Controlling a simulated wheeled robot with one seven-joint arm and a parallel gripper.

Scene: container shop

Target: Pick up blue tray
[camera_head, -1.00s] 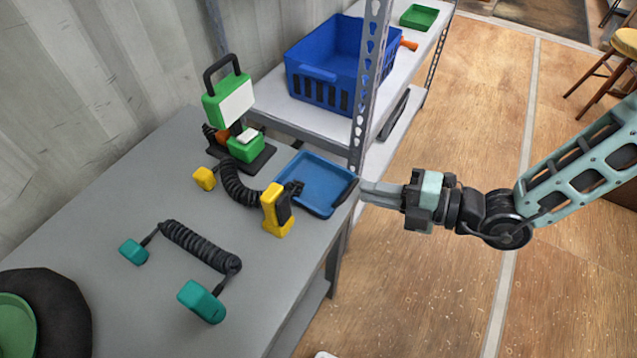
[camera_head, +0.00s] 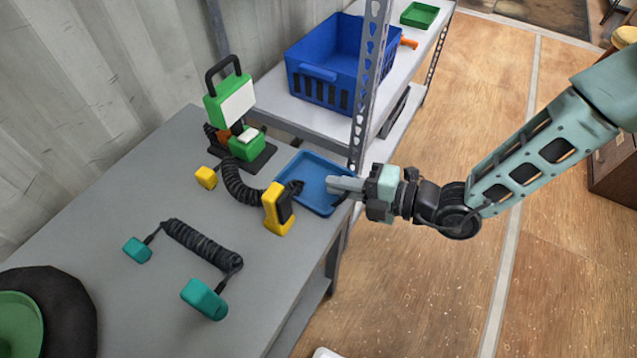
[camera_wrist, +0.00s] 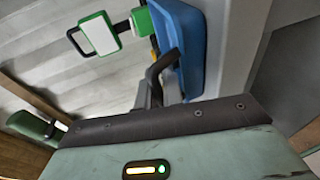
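The blue tray (camera_head: 312,172) lies at the far right corner of the grey workbench. A dark handle runs along its right edge. In the wrist view the tray (camera_wrist: 186,35) stands on edge in the picture, and its dark handle (camera_wrist: 160,66) reaches down toward my fingers. My gripper (camera_head: 335,186) reaches in from the right, with its fingertips over the tray's right edge. In the wrist view my gripper's (camera_wrist: 158,94) two grey fingers look apart, one on each side of the handle's near end. I cannot tell whether they touch it.
A yellow handset (camera_head: 278,208) with a coiled cord stands close to the tray's near left side. A green device (camera_head: 235,112) stands behind it. A teal corded piece (camera_head: 203,299) lies nearer. A metal shelf post (camera_head: 368,80) rises beside the tray, with a blue basket (camera_head: 318,88) beyond.

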